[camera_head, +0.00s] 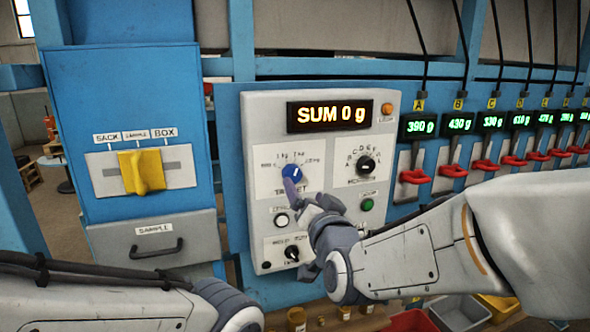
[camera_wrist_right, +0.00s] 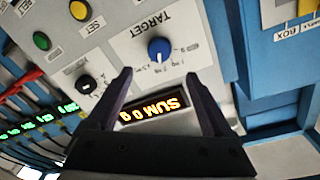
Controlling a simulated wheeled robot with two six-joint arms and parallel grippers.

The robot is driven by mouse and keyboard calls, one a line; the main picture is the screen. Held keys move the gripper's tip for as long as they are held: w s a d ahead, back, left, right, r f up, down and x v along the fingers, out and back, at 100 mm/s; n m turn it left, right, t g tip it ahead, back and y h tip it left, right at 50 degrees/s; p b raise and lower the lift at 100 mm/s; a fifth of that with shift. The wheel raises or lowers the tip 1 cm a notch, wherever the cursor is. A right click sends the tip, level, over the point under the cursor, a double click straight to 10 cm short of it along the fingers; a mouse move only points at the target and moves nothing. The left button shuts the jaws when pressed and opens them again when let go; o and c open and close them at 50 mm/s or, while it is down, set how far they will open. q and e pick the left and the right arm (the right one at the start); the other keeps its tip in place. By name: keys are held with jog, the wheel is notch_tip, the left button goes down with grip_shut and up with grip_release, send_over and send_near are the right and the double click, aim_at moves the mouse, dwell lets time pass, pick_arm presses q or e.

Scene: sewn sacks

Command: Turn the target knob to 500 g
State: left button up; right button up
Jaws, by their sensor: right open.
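The blue target knob (camera_head: 292,172) sits on a white panel below the orange SUM 0 g display (camera_head: 329,115). Its scale shows "1 kg" near the top; the outer labels are too small to read surely. The knob has a small white mark near its top edge; its exact setting is unclear. In the right wrist view, upside down, the knob (camera_wrist_right: 159,49) lies beyond and between the fingertips of my open, empty right gripper (camera_wrist_right: 161,82). In the head view the right gripper (camera_head: 294,192) overlaps the knob's lower part; contact cannot be told. My left gripper is out of view.
A yellow lever (camera_head: 146,171) stands left. Red levers (camera_head: 415,176) under green displays line the right.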

aim_at(292, 176)
jog(key=p+x, duration=0.4)
jog(key=x, duration=0.4)
jog(key=shift+w, duration=0.1)
jog(key=shift+w+a, duration=0.15)
jog(key=shift+w, duration=0.5)
jog(key=shift+f, duration=0.1)
grip_shut()
jog(key=shift+f+n+b, duration=0.15)
jog(key=shift+n+b, duration=0.45)
jog(key=shift+b, duration=0.25)
jog(key=n+b, duration=0.7)
jog(key=b, duration=0.1)
jog(key=shift+a+f, duration=0.1)
jog(key=n+y+b, duration=0.1)
jog(key=n+b, duration=0.2)
jog(key=n, duration=0.1)
jog(key=shift+s+n+t+b, duration=0.1)
jog(key=shift+n+t+b, duration=0.2)
jog(key=shift+n, duration=0.1)
jog(key=shift+a+n+y+b, duration=0.1)
jog(key=shift+n+y+b, duration=0.2)
jog(key=shift+n+b, duration=1.15)
jog(key=shift+n, duration=0.55)
